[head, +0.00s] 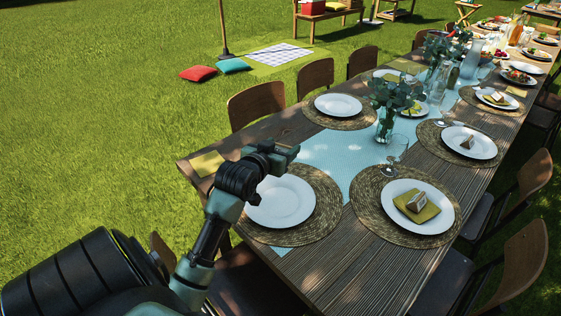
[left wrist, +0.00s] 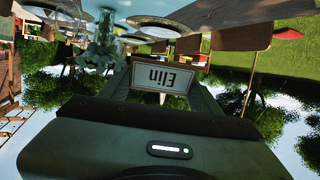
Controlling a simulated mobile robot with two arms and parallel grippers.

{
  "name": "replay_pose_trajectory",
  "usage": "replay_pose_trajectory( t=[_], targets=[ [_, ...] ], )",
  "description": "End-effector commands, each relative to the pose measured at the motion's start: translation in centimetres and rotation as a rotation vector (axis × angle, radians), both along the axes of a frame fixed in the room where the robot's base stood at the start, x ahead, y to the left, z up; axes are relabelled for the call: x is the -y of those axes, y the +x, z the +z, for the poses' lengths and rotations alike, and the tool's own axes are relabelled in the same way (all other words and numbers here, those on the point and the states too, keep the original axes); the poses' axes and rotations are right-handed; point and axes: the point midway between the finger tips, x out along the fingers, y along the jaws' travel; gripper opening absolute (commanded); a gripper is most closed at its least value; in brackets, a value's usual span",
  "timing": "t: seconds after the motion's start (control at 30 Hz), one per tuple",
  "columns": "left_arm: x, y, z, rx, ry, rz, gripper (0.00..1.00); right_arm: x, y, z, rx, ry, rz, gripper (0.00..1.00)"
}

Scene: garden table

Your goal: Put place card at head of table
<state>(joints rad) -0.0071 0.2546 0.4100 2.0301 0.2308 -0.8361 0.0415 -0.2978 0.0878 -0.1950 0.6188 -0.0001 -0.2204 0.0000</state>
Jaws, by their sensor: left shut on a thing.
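My left gripper (head: 284,153) is above the near end of the garden table (head: 345,262), over the far edge of an empty white plate (head: 281,203). It is shut on a white place card with a dark border reading "Elin" (left wrist: 160,77), which appears upside down in the left wrist view. I cannot make out the card in the head view. The plate lies on a round woven mat (head: 327,208) at that table end. My right gripper is not in view.
A folded yellow napkin (head: 206,164) lies at the table's left corner. The neighbouring plate (head: 440,212) holds a yellow napkin (head: 427,213) with a small card (head: 416,201). A wine glass (head: 394,152) and a vase of greenery (head: 385,125) stand farther along the blue runner (head: 338,152).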

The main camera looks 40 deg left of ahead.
Motion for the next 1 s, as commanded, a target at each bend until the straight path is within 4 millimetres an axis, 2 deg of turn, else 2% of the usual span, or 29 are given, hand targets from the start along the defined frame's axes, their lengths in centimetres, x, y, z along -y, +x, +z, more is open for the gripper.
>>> replay_pose_trajectory(
  t=[0.07,0.17,0.5,0.6,0.7,0.87,1.0],
  targets=[
    [-0.7,0.1,-0.6,-0.004,-0.002,0.008,0.18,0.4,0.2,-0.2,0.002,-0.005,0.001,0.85],
    [-0.8,0.0,-2.5,-0.009,-0.004,0.010,0.18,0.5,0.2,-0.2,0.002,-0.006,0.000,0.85],
    [-0.7,0.0,-11.6,-0.009,-0.002,0.009,0.18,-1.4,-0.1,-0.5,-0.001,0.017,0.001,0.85],
    [-0.7,0.0,-13.8,-0.007,-0.002,0.008,0.18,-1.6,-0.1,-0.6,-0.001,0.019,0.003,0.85],
    [-0.7,0.0,-15.3,-0.005,-0.001,0.008,0.18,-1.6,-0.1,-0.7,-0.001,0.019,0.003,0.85],
    [-0.7,0.0,-16.4,-0.004,0.000,0.008,0.18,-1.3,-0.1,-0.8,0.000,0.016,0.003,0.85],
    [-0.7,0.0,-18.5,-0.005,0.000,0.007,0.18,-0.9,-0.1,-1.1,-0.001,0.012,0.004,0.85]
  ],
)
